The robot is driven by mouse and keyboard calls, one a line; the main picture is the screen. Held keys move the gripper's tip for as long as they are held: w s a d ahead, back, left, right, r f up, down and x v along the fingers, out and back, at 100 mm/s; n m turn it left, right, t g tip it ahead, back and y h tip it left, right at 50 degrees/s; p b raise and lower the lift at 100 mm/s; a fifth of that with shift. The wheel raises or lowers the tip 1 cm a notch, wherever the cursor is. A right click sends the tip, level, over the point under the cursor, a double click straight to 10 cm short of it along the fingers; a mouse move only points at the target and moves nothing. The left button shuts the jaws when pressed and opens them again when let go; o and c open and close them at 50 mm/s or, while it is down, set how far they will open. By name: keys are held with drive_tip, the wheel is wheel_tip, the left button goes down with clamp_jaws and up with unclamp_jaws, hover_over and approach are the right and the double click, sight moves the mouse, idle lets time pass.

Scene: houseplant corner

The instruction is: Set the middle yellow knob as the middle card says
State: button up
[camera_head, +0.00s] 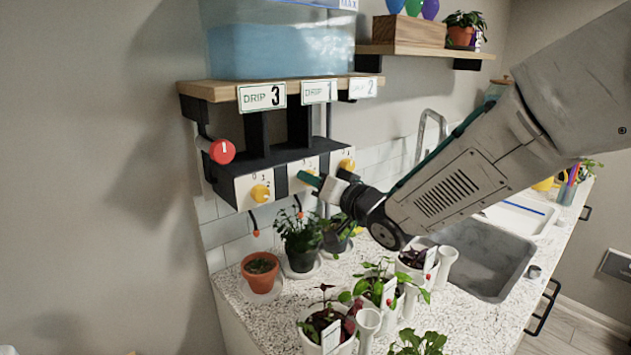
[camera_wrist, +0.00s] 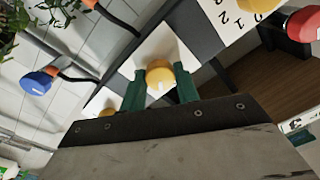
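The middle yellow knob (camera_wrist: 160,76) sits on a white plate (camera_wrist: 165,45) in the wrist view. My gripper (camera_wrist: 160,84) has its two green fingers on either side of this knob, and both seem to touch it. In the head view my gripper (camera_head: 310,180) is at the middle white plate (camera_head: 309,163) and hides the knob. The knob's pointing direction cannot be read. The middle card (camera_head: 319,91) on the shelf edge reads DRIP and what looks like 1.
A left yellow knob (camera_head: 260,193) and a right yellow knob (camera_head: 347,165) flank the middle plate. A red knob (camera_head: 222,151) is at the far left. The left card (camera_head: 262,96) reads DRIP 3; the right card (camera_head: 363,88) shows 2. Potted plants (camera_head: 302,240) stand below.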

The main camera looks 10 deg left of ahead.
drive_tip(key=o, duration=0.3)
drive_tip(key=shift+o, duration=0.2)
drive_tip(key=v, duration=0.7)
drive_tip(key=shift+s+d, duration=0.25)
drive_tip(key=shift+s, duration=0.05)
drive_tip(key=shift+f, duration=0.1)
